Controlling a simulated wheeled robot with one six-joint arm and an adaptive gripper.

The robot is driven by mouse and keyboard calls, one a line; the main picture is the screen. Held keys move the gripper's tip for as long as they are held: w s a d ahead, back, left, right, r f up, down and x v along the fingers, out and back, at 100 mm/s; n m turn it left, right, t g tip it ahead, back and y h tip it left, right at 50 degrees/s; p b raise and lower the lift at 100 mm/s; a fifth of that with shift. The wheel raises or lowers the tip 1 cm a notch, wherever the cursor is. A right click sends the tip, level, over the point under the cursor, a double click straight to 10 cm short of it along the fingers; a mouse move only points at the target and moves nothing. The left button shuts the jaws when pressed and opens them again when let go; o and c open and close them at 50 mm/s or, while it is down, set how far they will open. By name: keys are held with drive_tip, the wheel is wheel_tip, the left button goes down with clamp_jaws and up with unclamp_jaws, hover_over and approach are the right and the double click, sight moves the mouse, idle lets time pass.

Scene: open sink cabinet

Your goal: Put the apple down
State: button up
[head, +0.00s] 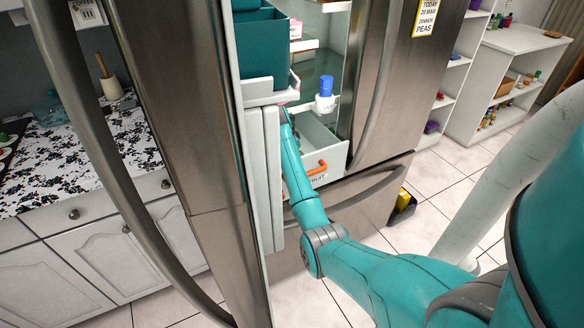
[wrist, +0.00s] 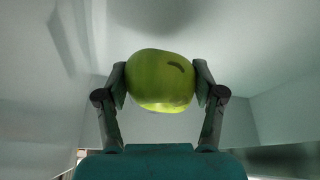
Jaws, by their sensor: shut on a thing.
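A green apple (wrist: 161,82) with a small dark mark is in the middle of the wrist view. My gripper (wrist: 160,84) is shut on it, with one finger pressed to each side. Pale walls surround the apple, and I cannot tell whether it touches any surface behind or below it. In the head view my arm reaches into the open fridge. There the apple and my fingers are hidden behind the door's inner shelf (head: 272,93).
The open fridge door (head: 205,160) stands close on the left of my arm. A blue-capped container (head: 325,88) stands on the shelf above. Open floor lies to the right.

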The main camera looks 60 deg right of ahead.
drive_tip(key=shift+f, duration=2.1)
drive_tip(key=shift+f, duration=0.1)
drive_tip(key=o, duration=1.3)
drive_tip(key=shift+c, duration=0.2)
drive_tip(key=v, duration=0.7)
drive_tip(key=shift+r, duration=0.4)
